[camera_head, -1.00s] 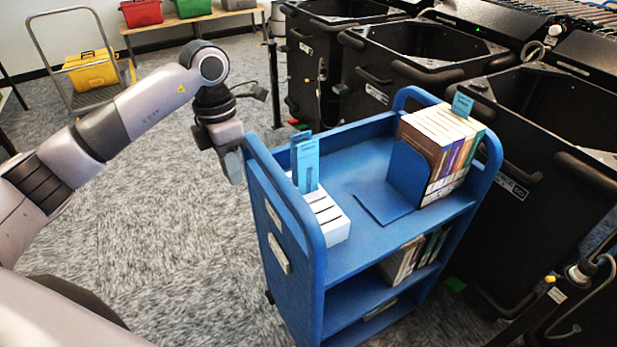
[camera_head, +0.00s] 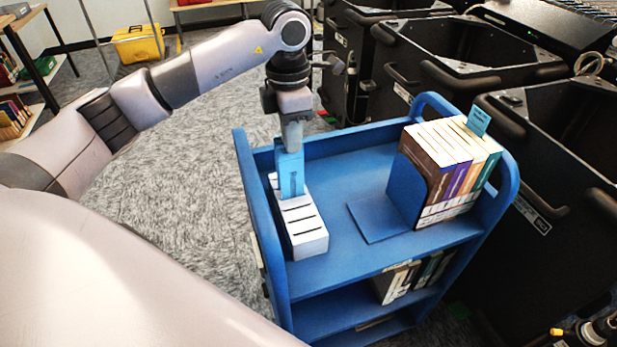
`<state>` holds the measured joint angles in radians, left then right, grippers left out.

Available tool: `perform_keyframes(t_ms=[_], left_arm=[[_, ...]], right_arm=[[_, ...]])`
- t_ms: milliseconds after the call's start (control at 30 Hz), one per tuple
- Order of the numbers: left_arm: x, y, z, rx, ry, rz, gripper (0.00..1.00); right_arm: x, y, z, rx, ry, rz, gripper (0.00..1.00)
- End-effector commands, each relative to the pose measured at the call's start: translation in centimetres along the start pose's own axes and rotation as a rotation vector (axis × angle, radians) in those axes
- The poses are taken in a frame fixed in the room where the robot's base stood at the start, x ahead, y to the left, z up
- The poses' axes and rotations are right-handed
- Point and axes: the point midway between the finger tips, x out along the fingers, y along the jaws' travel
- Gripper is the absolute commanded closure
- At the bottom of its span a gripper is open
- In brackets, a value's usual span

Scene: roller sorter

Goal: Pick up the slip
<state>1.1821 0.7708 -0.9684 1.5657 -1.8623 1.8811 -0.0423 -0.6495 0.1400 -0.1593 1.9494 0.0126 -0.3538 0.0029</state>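Blue slips (camera_head: 290,175) stand upright in a white slotted holder (camera_head: 303,238) on the left of the blue cart's top shelf. My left gripper (camera_head: 292,138) points down right at the top of the slips, its fingertips overlapping their upper edge in the head view. Its fingers show nearly edge-on, so whether they are closed on a slip cannot be seen. Another blue slip (camera_head: 479,121) sticks up from the row of books (camera_head: 447,165) on the right of the shelf. My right gripper is out of view.
The blue cart (camera_head: 335,265) has raised side panels and a blue bookend (camera_head: 405,190) beside the books. Black bins (camera_head: 450,60) stand close behind and right. The shelf's middle is clear.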

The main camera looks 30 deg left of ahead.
Motion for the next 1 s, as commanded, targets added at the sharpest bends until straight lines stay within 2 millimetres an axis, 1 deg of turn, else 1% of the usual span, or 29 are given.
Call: perform_keyframes(t_ms=[167,233,467,633,733,833,1000], left_arm=[[0.1,0.0,0.0,-0.001,0.001,-0.001,0.85],[0.5,0.0,-0.1,-0.001,0.002,-0.001,0.85],[2.8,0.0,-0.4,-0.002,0.003,-0.002,0.85],[5.0,0.0,-1.1,-0.001,0.004,-0.003,0.85],[6.4,0.0,-1.0,0.0,0.002,-0.002,0.85],[7.1,0.0,-1.0,0.0,0.002,-0.001,0.85],[7.2,0.1,-0.9,0.0,0.001,0.0,0.85]], right_arm=[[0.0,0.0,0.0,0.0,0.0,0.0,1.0],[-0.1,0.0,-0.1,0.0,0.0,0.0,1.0],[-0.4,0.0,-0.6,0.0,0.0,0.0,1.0],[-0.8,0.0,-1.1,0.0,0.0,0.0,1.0],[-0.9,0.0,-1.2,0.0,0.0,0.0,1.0],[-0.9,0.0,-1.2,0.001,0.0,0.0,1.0],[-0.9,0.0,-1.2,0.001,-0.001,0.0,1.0]])
